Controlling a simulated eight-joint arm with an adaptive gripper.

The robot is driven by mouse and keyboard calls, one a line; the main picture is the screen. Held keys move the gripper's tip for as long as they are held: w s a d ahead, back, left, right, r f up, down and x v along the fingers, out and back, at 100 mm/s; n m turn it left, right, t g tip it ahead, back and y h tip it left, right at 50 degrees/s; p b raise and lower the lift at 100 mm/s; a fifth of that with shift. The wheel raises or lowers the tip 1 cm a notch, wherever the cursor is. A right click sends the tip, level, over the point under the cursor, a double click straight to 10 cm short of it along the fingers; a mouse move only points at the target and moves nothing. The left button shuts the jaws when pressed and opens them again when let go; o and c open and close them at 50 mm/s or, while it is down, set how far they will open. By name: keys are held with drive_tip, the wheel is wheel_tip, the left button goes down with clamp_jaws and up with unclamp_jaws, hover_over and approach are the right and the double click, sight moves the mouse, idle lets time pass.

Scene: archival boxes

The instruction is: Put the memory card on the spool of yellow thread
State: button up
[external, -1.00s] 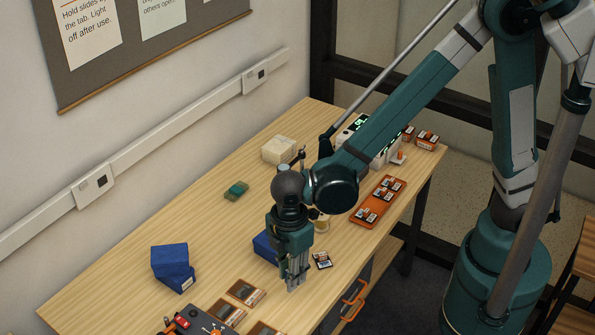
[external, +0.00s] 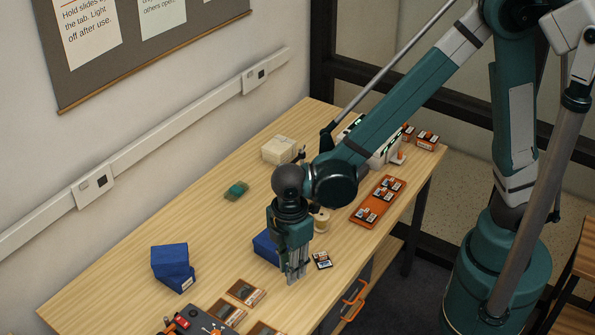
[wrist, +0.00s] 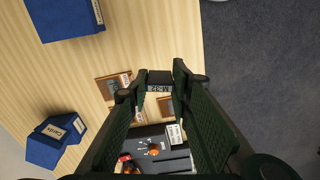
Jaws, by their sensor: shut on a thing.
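My gripper (external: 292,279) points down over the front part of the table. In the wrist view my gripper (wrist: 158,92) is shut on a small dark memory card (wrist: 160,78) with a pale printed label, held at the fingertips. The held card is not clear in the external view. A pale yellowish spool (external: 321,221), which looks like the spool of yellow thread, stands upright behind and to the right of my gripper, partly hidden by it. Another dark card with a label (external: 322,260) lies on the table just right of my gripper.
A blue box (external: 265,247) is close behind my gripper; stacked blue boxes (external: 170,262) are to the left. Framed slides (external: 246,292) and a grey tool tray (external: 190,322) lie in front. An orange tray (external: 363,219) with cards is at the right, near the table edge.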

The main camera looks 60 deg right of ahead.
drive_tip(key=w+d+r+m+p, duration=0.1)
drive_tip(key=w+d+r+m, duration=0.15)
drive_tip(key=d, duration=0.45)
drive_tip(key=w+d+r+m+p, duration=0.1)
drive_tip(key=w+d, duration=0.3)
drive_tip(key=d, duration=0.3)
wheel_tip(320, 180, up, 3)
drive_tip(key=m+p, duration=0.3)
hover_over(322, 214)
drive_tip(key=shift+f, duration=0.15)
drive_tip(key=shift+a+f+b, duration=0.1)
drive_tip(key=shift+f+b, duration=0.25)
drive_tip(key=shift+f, duration=2.6)
drive_tip(key=shift+f, duration=0.15)
drive_tip(key=shift+f, duration=1.95)
drive_tip(key=shift+f+b, duration=0.15)
drive_tip(key=shift+b, duration=0.2)
